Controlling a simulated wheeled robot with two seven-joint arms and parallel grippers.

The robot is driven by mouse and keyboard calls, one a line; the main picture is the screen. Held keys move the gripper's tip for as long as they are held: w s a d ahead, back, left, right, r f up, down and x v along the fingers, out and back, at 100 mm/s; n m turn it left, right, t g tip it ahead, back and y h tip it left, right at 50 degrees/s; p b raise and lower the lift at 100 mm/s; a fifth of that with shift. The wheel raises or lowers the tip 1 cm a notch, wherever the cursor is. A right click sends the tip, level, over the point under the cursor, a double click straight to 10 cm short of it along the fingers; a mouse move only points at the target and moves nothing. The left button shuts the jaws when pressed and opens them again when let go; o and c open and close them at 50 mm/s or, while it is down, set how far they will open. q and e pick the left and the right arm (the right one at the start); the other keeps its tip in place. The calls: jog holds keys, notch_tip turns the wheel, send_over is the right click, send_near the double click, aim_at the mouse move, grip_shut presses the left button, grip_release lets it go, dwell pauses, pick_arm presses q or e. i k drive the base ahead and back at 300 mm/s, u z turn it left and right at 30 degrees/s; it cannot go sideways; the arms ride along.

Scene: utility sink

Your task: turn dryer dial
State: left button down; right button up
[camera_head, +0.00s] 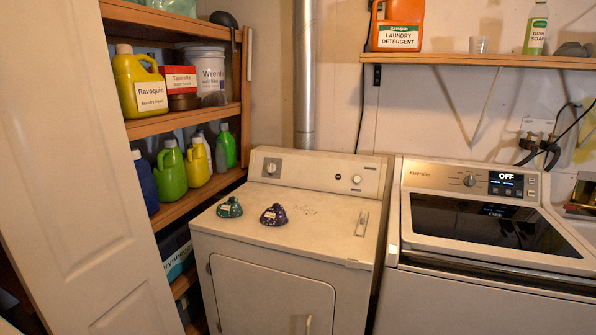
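The dryer (268,264) is the older cream machine in the middle, with its door shut. A control panel runs along the back of its top. A dial (271,168) with a dark square plate behind it sits at the left end of this panel. A smaller round knob (357,180) sits near the right end, with a small dark button beside it. The picture is too small to read either dial's marks. Neither of my grippers is in view.
A teal object (229,208) and a purple object (273,215) rest on the dryer's top. A washer (490,225) with an "OFF" display stands to the right. Shelves of bottles (172,172) and a white door (75,170) are at left. A wall shelf (480,60) hangs above.

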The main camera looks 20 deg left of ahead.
aim_at(271, 168)
jog(key=u, duration=0.9)
jog(key=i, duration=2.1)
jog(key=z, duration=0.45)
